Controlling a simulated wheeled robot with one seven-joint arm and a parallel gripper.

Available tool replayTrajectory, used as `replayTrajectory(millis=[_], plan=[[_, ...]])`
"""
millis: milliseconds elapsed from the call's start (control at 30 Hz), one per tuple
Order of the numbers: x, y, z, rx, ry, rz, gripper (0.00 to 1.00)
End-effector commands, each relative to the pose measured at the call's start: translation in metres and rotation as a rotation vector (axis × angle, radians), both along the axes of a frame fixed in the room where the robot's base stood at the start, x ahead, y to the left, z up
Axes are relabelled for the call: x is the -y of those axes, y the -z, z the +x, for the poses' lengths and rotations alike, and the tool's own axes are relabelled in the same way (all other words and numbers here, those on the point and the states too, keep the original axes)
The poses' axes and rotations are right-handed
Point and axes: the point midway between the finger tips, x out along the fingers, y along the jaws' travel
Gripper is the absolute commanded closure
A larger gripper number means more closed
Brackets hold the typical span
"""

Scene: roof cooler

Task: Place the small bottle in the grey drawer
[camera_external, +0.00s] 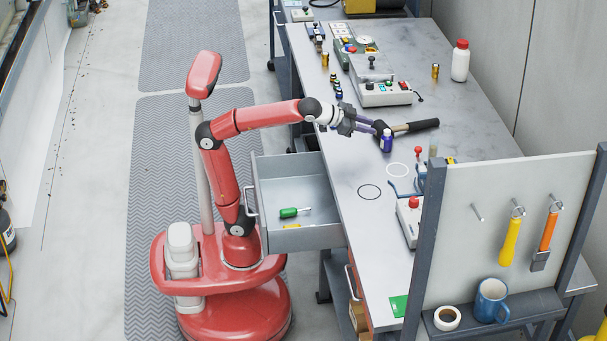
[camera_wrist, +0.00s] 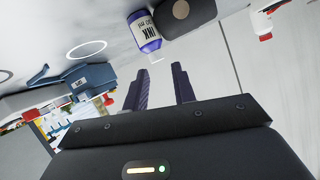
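The small bottle (camera_external: 386,143) is blue-purple with a pale cap and stands on the grey workbench. In the wrist view the bottle (camera_wrist: 147,36) shows a white "INK" label, with its cap towards my fingers. My gripper (camera_external: 373,126) is at the bench side, close to the bottle. In the wrist view my gripper (camera_wrist: 160,78) has its two dark fingers apart with nothing between them; the bottle lies beyond the fingertips. The grey drawer (camera_external: 324,237) is pulled out from the bench, beside my base. It holds a green-handled screwdriver (camera_external: 293,212) and a small yellow item.
A hammer-like tool (camera_external: 415,126) lies right behind the bottle. A grey control box (camera_external: 385,93) and a white red-capped bottle (camera_external: 460,61) stand farther back. A box with a red button (camera_external: 411,220) and a tool panel (camera_external: 510,190) are nearer the front. Circles mark the bench.

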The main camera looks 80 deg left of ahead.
Motion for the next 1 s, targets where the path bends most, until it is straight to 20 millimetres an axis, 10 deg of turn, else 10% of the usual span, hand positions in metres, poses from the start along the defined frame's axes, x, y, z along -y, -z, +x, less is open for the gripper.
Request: replayTrajectory(millis=[1000], plan=[[0.004, 0.029, 0.073, -0.024, -0.064, -0.217, 0.74]])
